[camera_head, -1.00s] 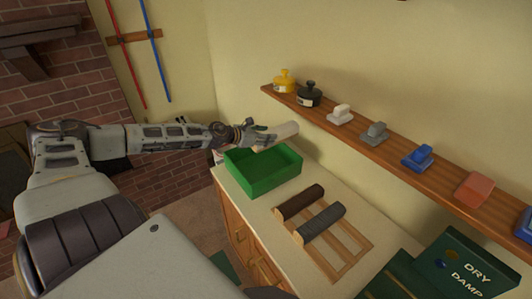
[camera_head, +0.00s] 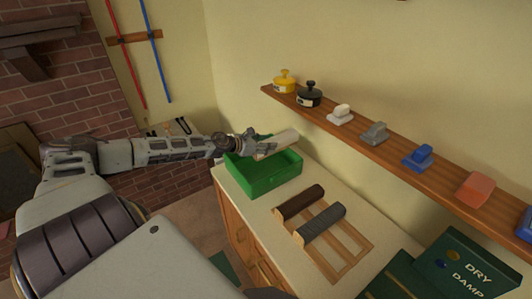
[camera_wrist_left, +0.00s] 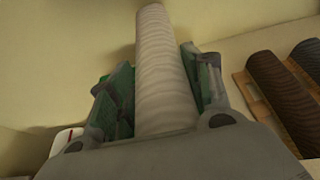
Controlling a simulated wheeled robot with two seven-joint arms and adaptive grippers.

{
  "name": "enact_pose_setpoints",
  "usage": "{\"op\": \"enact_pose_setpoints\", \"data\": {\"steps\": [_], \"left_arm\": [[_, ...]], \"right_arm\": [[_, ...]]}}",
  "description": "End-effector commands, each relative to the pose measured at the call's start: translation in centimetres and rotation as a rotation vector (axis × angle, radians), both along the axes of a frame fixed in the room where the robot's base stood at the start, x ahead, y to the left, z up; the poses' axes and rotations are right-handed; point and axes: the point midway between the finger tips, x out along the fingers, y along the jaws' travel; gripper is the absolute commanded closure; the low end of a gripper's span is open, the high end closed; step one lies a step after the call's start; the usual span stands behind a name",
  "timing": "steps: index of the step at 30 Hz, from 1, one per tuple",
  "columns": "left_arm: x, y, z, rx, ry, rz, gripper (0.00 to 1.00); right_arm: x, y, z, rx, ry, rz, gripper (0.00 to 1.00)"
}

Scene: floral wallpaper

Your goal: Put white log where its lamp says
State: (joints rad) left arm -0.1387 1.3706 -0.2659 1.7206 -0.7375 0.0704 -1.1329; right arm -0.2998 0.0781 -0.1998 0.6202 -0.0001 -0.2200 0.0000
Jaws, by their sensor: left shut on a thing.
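My left gripper (camera_head: 250,147) is shut on the white log (camera_head: 279,143), a pale cylinder. In the head view the log shows at the back of the green tray (camera_head: 264,185); whether it touches the tray I cannot tell. In the left wrist view the log (camera_wrist_left: 163,75) stands out between the two fingers. A dark green box (camera_head: 468,262) at lower right is lettered DRY and DAMP. Small blue and yellow spots sit beside the words; I cannot tell which is lit. My right gripper is not in view.
A dark brown log (camera_head: 300,202) and a grey log (camera_head: 322,223) lie on a wooden rack (camera_head: 348,258) on the counter. A wall shelf (camera_head: 385,140) above holds two pots and several coloured blocks. Bare counter lies between tray and rack.

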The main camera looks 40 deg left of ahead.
Motion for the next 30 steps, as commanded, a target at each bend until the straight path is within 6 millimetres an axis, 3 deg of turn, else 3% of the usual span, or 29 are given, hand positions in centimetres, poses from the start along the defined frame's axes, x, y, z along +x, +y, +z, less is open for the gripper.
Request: {"op": "enact_pose_setpoints", "data": {"steps": [8,22,30], "left_arm": [[0.1,0.0,-0.4,0.000,-0.002,0.001,0.93],[0.1,0.0,-3.6,-0.001,-0.003,0.001,0.93],[0.1,0.0,-4.0,0.000,-0.002,0.000,0.93]], "right_arm": [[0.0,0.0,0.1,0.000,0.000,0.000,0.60],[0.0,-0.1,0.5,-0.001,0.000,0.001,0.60],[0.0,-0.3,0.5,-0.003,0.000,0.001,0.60]]}}
